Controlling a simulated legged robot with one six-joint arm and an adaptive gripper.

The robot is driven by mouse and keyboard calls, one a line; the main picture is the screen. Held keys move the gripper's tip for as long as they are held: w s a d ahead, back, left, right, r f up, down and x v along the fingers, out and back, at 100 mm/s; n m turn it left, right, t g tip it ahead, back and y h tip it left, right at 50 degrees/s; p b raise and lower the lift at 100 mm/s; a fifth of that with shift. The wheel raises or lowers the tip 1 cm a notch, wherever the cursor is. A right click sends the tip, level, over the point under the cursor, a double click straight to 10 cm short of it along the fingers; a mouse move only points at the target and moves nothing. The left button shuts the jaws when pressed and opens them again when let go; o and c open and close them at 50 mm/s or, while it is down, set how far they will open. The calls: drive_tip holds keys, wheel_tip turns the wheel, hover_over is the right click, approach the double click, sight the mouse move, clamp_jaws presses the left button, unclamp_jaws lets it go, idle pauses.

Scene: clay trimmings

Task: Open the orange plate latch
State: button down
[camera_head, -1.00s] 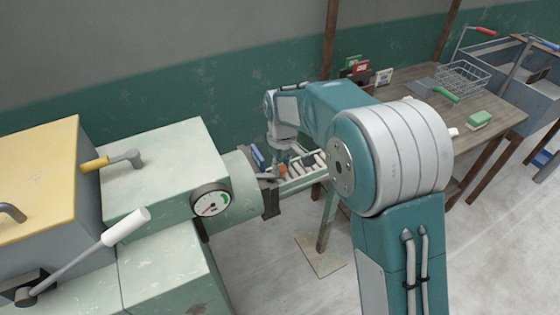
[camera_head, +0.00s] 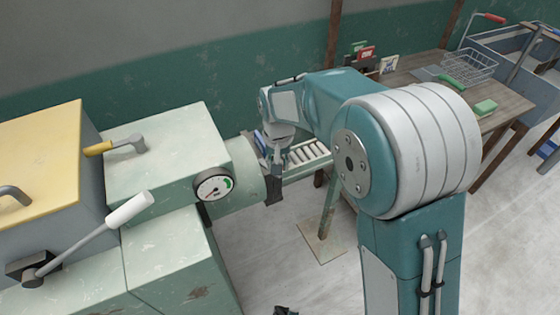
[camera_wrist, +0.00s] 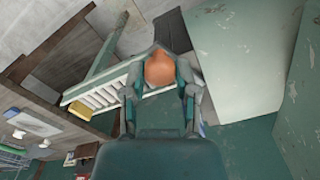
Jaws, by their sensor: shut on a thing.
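The orange latch (camera_wrist: 160,68) shows in the wrist view as a rounded orange end between the two fingertips. My gripper (camera_wrist: 160,80) is shut on it, with one finger on each side. In the head view my gripper (camera_head: 276,158) is at the open-air end of the pale green barrel (camera_head: 240,170), beside the dark end plate (camera_head: 273,188). The latch is hidden there behind my gripper and wrist. I cannot tell from these views how far the latch is turned.
A roller rack (camera_head: 308,155) runs right from the barrel end. A gauge (camera_head: 213,186) and a white-gripped lever (camera_head: 130,208) are on the machine at left. A wooden table (camera_head: 420,72) with a wire basket (camera_head: 468,68) stands behind right. The floor in front is mostly clear.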

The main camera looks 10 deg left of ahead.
drive_tip(key=shift+s+a+f, duration=0.1)
drive_tip(key=shift+s+f, duration=0.05)
idle(0.4)
drive_tip(key=shift+c, duration=1.9)
unclamp_jaws()
drive_tip(key=shift+a, duration=0.1)
wheel_tip(320, 180, up, 12)
